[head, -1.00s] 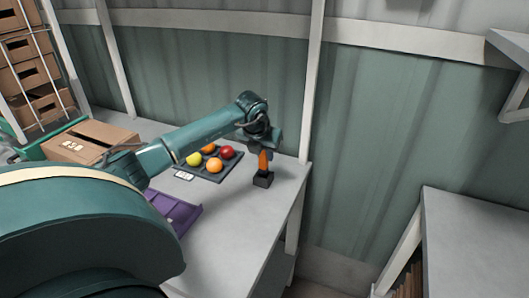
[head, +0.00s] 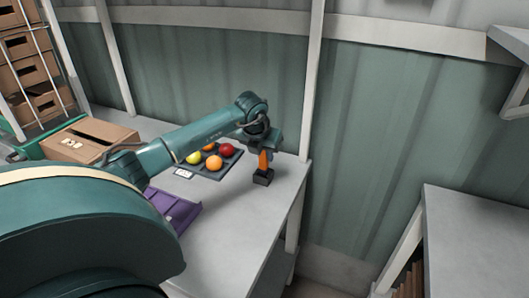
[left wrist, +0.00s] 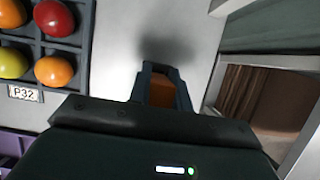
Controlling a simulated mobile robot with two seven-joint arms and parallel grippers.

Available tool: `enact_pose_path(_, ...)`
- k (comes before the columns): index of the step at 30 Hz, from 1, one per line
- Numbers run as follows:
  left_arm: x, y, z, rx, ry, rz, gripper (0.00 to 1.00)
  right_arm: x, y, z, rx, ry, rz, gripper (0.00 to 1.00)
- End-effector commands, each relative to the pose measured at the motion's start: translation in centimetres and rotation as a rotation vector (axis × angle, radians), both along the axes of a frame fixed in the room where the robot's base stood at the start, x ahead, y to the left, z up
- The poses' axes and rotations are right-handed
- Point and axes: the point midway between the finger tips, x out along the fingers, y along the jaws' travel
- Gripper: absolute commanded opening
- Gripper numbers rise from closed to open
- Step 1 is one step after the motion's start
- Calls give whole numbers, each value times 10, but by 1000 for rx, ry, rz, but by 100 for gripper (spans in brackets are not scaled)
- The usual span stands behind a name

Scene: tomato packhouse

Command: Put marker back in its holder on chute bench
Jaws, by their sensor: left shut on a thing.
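The orange marker (head: 263,159) stands upright near the far right corner of the bench (head: 238,222). Its lower end meets the small dark holder (head: 263,177); I cannot tell how deep it sits. My left gripper (head: 263,149) is shut on the marker's upper part from above. In the left wrist view the marker (left wrist: 162,94) shows as an orange patch framed by dark parts, and the holder cannot be told apart there. My right gripper is in neither view.
A dark tray (head: 217,173) with red, orange and yellow tomatoes lies left of the holder, with a label (left wrist: 25,94) reading P32. A purple tray (head: 178,212) and a cardboard box (head: 92,139) are further left. Another bench (head: 475,240) stands at right, across a gap.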

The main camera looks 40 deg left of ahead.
Motion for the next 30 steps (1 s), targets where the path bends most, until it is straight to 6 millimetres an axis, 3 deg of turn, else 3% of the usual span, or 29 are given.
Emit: enact_pose_path(30,0,0,-21,0,1,1,0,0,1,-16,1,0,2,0)
